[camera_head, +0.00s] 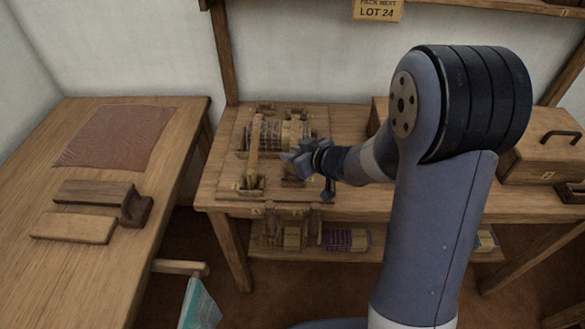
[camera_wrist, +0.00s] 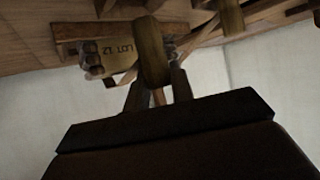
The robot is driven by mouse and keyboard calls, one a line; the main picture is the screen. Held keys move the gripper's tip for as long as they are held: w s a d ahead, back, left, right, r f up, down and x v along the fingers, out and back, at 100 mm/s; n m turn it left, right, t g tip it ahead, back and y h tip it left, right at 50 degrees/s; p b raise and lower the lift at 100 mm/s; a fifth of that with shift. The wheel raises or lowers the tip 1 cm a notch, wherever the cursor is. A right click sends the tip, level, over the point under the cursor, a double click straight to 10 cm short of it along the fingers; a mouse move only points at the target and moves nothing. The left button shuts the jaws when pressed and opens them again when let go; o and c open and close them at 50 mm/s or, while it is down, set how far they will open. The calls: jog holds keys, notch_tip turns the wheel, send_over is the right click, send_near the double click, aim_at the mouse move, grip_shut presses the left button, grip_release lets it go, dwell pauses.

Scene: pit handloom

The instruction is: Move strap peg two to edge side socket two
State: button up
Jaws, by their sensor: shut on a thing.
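My gripper (camera_head: 296,160) is over the right part of the small wooden loom frame (camera_head: 229,168) on the back table. In the wrist view its two dark fingers (camera_wrist: 158,92) are shut on a rounded brown wooden peg (camera_wrist: 151,55), taken as the strap peg. The peg's far end and any number on it cannot be made out. In the head view my gripper hides the peg. A second rounded wooden piece (camera_wrist: 231,16) shows at the top of the wrist view. Which socket is edge side socket two cannot be told.
A pale upright bar (camera_head: 254,148) stands just left of my gripper. A lidded wooden box (camera_head: 540,152) stands at the right. The left table (camera_head: 100,270) holds a brown cloth (camera_head: 118,137) and wooden blocks.

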jog(key=shift+f+b, duration=0.5)
jog(key=shift+f, duration=1.2)
jog(key=shift+f, duration=0.15)
jog(key=o, duration=1)
jog(key=shift+r, duration=0.3)
jog(key=p+v, duration=0.2)
jog(key=v, duration=1)
jog(key=shift+f+p, duration=0.1)
jog(key=shift+p, duration=0.25)
jog(key=shift+w+f, duration=0.1)
